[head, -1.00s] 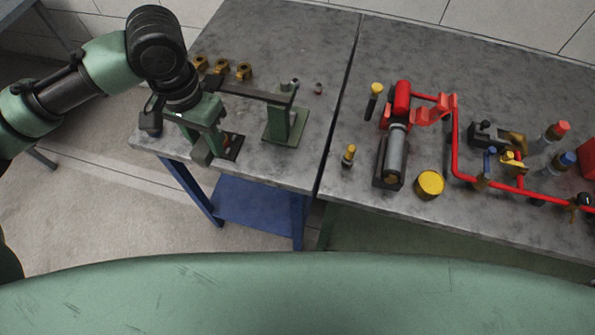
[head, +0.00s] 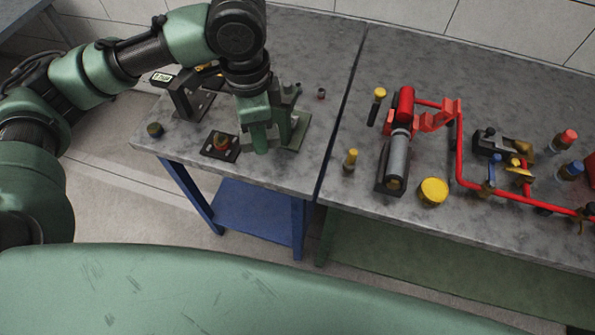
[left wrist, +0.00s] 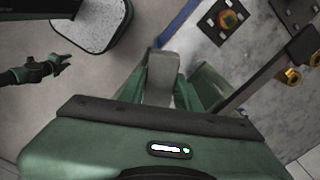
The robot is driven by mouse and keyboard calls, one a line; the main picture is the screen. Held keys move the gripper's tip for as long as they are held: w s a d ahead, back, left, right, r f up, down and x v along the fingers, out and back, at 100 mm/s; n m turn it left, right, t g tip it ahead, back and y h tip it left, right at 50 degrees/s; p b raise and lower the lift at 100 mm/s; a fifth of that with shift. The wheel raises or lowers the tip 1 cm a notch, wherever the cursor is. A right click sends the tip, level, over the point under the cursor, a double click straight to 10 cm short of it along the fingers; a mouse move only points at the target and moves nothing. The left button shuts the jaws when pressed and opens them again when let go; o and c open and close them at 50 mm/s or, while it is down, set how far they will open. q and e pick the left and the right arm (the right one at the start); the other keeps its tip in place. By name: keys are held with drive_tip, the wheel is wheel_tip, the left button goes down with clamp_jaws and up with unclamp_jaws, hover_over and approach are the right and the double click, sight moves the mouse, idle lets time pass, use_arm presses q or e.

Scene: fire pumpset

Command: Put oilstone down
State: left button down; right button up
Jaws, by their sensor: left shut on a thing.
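My left gripper (head: 259,138) hangs over the right half of the left table, in front of a green stand (head: 297,132). In the left wrist view, my left gripper (left wrist: 165,90) is shut on a grey-beige block, the oilstone (left wrist: 159,75), held between its green fingers. In the head view the fingers and wrist hide the stone, and I cannot tell whether it touches the table. A small green and black arm end (left wrist: 50,68) at the left of the left wrist view may be my right gripper; its jaws are too small to read.
A black plate with an orange-yellow knob (head: 220,143) lies left of the gripper. The red pump set (head: 404,105), a yellow cap (head: 433,191) and several bottles stand on the right table.

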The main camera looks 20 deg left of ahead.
sight(291, 172)
use_arm(q)
drive_tip(key=m, duration=0.1)
drive_tip(key=d+m, duration=0.1)
drive_tip(key=m, duration=0.1)
drive_tip(key=w+m, duration=0.1)
drive_tip(key=shift+w+d+r, duration=0.1)
drive_tip(key=shift+d+r, duration=0.05)
drive_tip(key=shift+r, duration=0.2)
drive_tip(key=m, duration=0.2)
drive_tip(key=w+m, duration=0.1)
drive_tip(key=m, duration=0.1)
drive_tip(key=d+m, duration=0.1)
drive_tip(key=m, duration=0.1)
drive_tip(key=shift+w+r+m, duration=0.2)
drive_tip(key=shift+r+m, duration=0.2)
drive_tip(key=f+m+p, duration=0.1)
drive_tip(key=f+m, duration=0.3)
drive_tip(key=f, duration=0.2)
drive_tip(key=w+d+f+m+p, duration=0.1)
drive_tip(key=f+m, duration=0.3)
drive_tip(key=f, duration=0.2)
drive_tip(key=w+d+f+m, duration=0.1)
drive_tip(key=f+m, duration=0.4)
drive_tip(key=f, duration=0.1)
drive_tip(key=shift+w+d+f+p, duration=0.1)
drive_tip(key=shift+p, duration=0.3)
drive_tip(key=shift+f, duration=0.1)
drive_tip(key=shift+f, duration=0.1)
drive_tip(key=c, duration=1)
unclamp_jaws()
